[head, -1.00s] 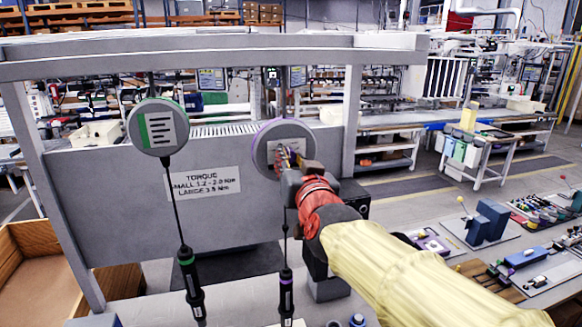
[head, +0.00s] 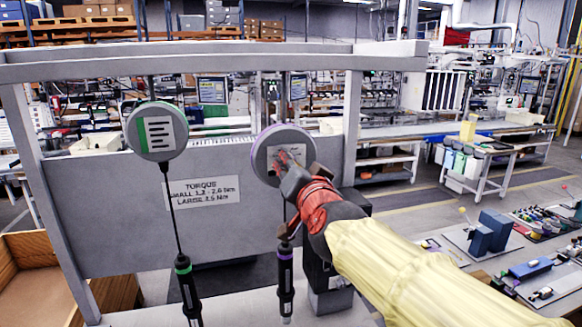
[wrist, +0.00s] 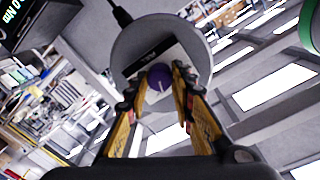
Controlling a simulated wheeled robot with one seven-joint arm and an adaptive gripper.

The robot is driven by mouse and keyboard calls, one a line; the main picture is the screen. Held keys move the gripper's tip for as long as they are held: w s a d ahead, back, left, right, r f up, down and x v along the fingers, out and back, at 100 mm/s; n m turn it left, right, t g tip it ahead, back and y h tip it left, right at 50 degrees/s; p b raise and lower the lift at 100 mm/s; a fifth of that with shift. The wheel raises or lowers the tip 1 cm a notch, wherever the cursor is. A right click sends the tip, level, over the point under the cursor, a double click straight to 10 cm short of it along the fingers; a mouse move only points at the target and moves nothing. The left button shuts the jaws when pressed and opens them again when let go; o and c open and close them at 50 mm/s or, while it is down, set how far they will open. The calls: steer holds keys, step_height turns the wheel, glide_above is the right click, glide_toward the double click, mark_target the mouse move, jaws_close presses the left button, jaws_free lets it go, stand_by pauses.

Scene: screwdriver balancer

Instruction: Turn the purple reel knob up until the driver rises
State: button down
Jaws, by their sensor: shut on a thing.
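The purple-rimmed reel (head: 262,148) hangs from the frame beam in the head view. Its grey face (wrist: 192,40) fills the upper middle of the wrist view. The purple knob (wrist: 160,77) stands at the face's centre, with a pale line on it. My gripper (wrist: 157,82) is shut on the knob, one finger on each side. In the head view my gripper (head: 285,163) hides the knob and part of the reel face. The purple-banded driver (head: 286,272) hangs upright below the reel, its upper end close beneath my wrist.
A green-rimmed reel (head: 157,131) hangs to the left, with a green-banded driver (head: 187,290) on its cable. A small bench with blue parts (head: 490,230) is at right.

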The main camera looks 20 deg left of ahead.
steer(key=c, duration=1.5)
jaws_free()
steer(key=shift+s, duration=0.1)
steer(key=v, duration=1.2)
